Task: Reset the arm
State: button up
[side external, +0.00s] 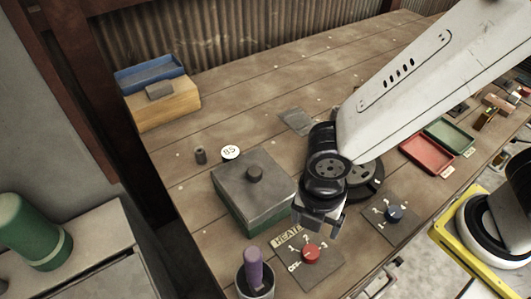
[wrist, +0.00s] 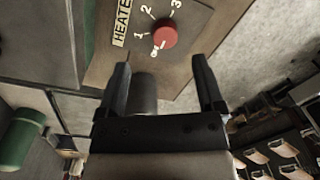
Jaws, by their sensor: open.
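My gripper (side external: 318,218) is open and empty, hanging above the front part of the wooden bench (side external: 215,95). It is just above and behind the red heater knob (side external: 310,253) in the side external view, apart from it. In the wrist view, the two dark fingers of my gripper (wrist: 163,68) are spread wide, and the red knob (wrist: 164,36) shows beyond them on its plate with a HEATER label and numbers. A dark grey round thing (wrist: 145,92) shows between the fingers; I cannot tell what it is.
A grey-lidded green box (side external: 252,188) stands left of my gripper. Red (side external: 427,153) and green (side external: 450,134) trays lie right. The bench's back middle is mostly clear.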

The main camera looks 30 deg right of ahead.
jog(key=w+d+m, duration=0.2)
jog(key=d+m, duration=0.2)
jog(key=w+d+m+t, duration=0.1)
jog(key=w+d+m, duration=0.1)
jog(key=d+m, duration=0.2)
jog(key=w+d+r+m, duration=0.1)
jog(key=w+d+m, duration=0.1)
jog(key=d+m, duration=0.2)
jog(key=shift+w+r+y, duration=0.1)
jog(key=shift+w+y, duration=0.3)
jog(key=d+m, duration=0.3)
jog(key=d+m+t, duration=0.1)
jog(key=d+m, duration=0.3)
jog(key=w+d+r+m+t, duration=0.1)
jog(key=d+m, duration=0.2)
jog(key=shift+d+m+h, duration=0.3)
jog(key=shift+d+m, duration=0.55)
jog(key=shift+m, duration=0.05)
